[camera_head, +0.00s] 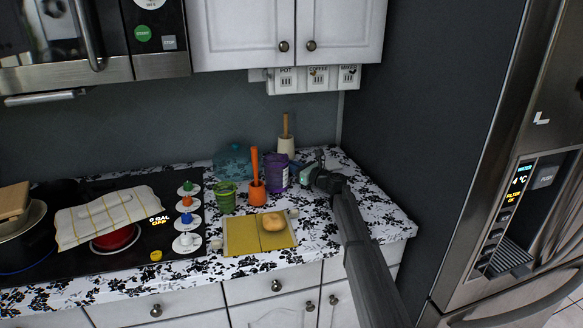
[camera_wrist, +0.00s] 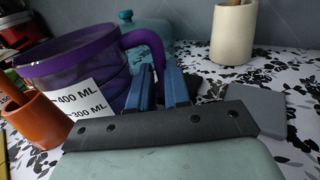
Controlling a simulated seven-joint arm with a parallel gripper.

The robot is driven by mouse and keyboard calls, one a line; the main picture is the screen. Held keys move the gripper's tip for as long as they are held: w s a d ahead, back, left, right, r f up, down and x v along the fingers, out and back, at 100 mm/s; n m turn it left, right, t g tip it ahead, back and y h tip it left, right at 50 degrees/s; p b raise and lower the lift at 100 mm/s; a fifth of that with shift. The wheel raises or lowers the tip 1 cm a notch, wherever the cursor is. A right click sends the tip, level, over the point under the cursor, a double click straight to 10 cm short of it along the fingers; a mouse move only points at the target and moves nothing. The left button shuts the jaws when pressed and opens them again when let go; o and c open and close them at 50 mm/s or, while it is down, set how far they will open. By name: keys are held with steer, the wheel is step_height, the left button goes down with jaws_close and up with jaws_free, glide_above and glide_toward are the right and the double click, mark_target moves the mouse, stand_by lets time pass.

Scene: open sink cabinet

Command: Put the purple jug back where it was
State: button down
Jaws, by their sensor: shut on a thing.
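The purple jug (camera_head: 276,174) stands upright at the back right of the counter, to the right of an orange pot. In the wrist view the jug (camera_wrist: 88,78) is see-through purple with a white measuring label, and its handle curves toward my fingers. My gripper (camera_head: 306,177) comes in from the right side of the jug. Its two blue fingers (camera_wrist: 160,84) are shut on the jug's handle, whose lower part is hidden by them. Whether the jug's base touches the counter cannot be told.
An orange pot (camera_head: 257,195) with an orange tool stands close to the left of the jug. A green bucket (camera_head: 226,195), a teal container (camera_head: 231,160) and a cream holder (camera_head: 286,147) are nearby. A yellow board (camera_head: 242,238) bearing a round tan item (camera_head: 273,222) lies in front.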

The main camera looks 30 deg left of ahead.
steer(key=shift+f, duration=0.1)
steer(key=c, duration=1.1)
jaws_free()
steer(key=shift+d, duration=0.1)
steer(key=d, duration=0.4)
steer(key=s+d, duration=0.1)
steer(key=d, duration=0.2)
steer(key=s+d, duration=0.1)
steer(key=d, duration=0.3)
steer(key=shift+s+d, duration=0.15)
steer(key=shift+d, duration=0.15)
steer(key=shift+s, duration=0.1)
